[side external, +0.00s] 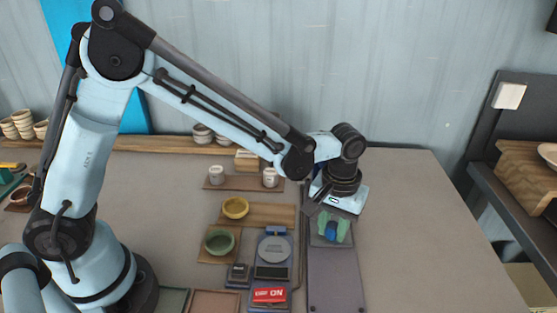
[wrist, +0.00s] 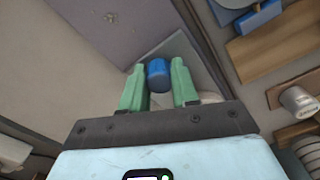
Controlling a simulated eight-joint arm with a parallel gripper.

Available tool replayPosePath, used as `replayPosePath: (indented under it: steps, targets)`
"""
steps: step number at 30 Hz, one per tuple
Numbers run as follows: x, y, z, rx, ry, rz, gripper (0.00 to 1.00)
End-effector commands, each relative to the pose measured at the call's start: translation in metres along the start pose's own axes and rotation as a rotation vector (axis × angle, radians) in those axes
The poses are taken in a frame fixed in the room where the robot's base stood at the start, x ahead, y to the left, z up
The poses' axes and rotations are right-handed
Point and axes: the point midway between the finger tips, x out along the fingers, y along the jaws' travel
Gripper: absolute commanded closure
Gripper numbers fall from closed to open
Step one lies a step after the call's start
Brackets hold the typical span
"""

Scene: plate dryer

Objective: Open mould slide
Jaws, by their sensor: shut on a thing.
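The mould slide is a long purple-grey base (side external: 336,278) on the right part of the table, with a lighter grey plate (side external: 316,226) at its far end. A blue knob (side external: 331,230) stands on that plate. My gripper (side external: 334,227) is over the plate, its green fingers on either side of the knob. The wrist view shows my gripper (wrist: 158,78) shut on the blue knob (wrist: 157,75). The purple base (wrist: 120,25) and grey plate (wrist: 186,55) show beyond the fingers. My wrist hides the far end of the slide.
Left of the slide stand a scale-like device (side external: 273,255) with a red ON sign (side external: 269,295), a green bowl (side external: 219,241) and a yellow bowl (side external: 235,207). Small white cups (side external: 216,175) stand behind. The table right of the slide (side external: 420,250) is clear.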

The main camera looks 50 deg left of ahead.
Motion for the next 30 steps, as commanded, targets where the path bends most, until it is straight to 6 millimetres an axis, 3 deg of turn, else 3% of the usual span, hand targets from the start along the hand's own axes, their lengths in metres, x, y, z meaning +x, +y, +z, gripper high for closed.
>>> replayPosePath:
  steps: [8,15,21,30]
  targets:
    - [0.0,0.006,0.012,0.004,-0.001,-0.001,1.0]
    - [0.0,0.036,0.069,0.009,0.0,-0.001,1.0]
    - [0.0,0.054,0.105,0.006,0.0,0.0,1.0]
    - [0.0,0.059,0.115,0.0,0.0,0.002,1.0]
